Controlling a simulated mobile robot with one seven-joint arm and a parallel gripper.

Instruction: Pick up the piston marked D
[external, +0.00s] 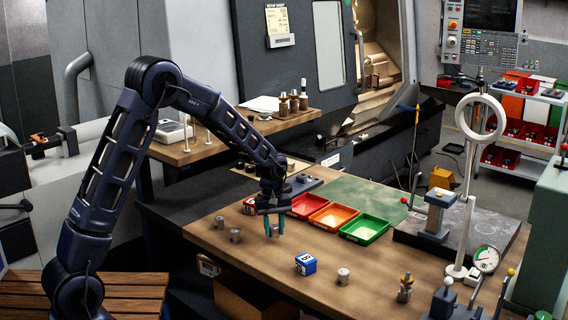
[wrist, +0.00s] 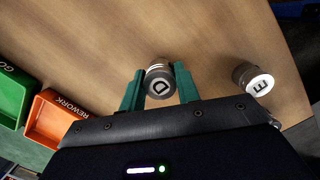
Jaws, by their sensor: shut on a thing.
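The piston marked D (wrist: 159,83) is a small grey metal cylinder with a ringed side and a black D on its pale end. It sits between the two green fingers of my gripper (external: 275,229), which are shut on its sides. In the external view the fingers largely hide it, low over the wooden table. I cannot tell whether it touches the table. A similar piston marked E (wrist: 258,83) stands apart, to the right in the wrist view.
Other pistons stand left of my gripper (external: 235,236) and to its right (external: 343,276). A blue block marked B (external: 306,264) is nearby. Behind are a red tray (external: 307,206), an orange REWORK tray (wrist: 58,121) and a green tray (external: 364,229). The front table is mostly clear.

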